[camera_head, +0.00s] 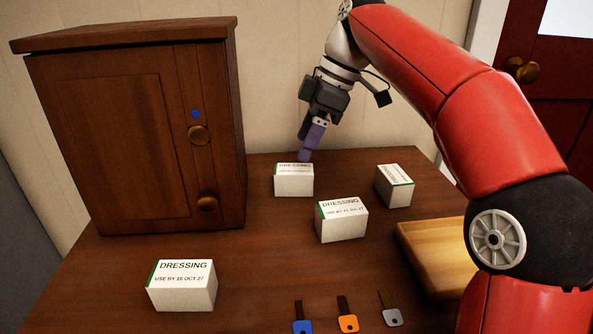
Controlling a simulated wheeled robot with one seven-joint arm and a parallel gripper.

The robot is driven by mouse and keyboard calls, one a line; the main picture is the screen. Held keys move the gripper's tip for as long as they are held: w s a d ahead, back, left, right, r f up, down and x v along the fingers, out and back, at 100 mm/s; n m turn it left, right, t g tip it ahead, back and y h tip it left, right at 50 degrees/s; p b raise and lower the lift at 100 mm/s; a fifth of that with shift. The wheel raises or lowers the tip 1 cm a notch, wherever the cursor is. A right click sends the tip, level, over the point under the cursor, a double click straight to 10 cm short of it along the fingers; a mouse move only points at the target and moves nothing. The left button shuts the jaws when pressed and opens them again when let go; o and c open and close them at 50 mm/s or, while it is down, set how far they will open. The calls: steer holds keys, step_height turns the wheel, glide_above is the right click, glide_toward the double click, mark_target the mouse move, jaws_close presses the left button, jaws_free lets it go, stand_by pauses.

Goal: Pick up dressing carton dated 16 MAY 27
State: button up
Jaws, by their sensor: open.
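Several white dressing cartons with green edges stand on the table. The back carton (294,181) is just below my gripper (305,154), and its date is too small to read surely. The front left carton (182,286) reads USE BY 16 OCT 27. The middle carton (341,221) has a date too blurred to read surely. The right carton (393,186) is turned, and its date is unreadable. My gripper has purple fingers, points down and is open with nothing seen in it. Whether its fingertips touch the back carton is unclear.
A dark wooden cabinet (110,150) with two brass knobs stands at the back left. A blue key (302,327), an orange key (348,323) and a grey key (392,317) lie at the front. A light wooden board (430,250) lies at the right, partly behind my arm.

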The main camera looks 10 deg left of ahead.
mark_target(294, 168)
steer(key=shift+b+x, duration=0.3)
steer(key=shift+x, duration=0.7)
steer(key=b+x, duration=0.3)
steer(key=s+b+x, duration=0.1)
steer(key=shift+d+f+b, duration=0.15)
steer(key=shift+f+b, duration=0.2)
steer(key=shift+b, duration=0.05)
steer(key=shift+f, duration=0.25)
steer(key=shift+r, duration=0.1)
steer(key=c, duration=1)
steer(key=shift+c, duration=0.2)
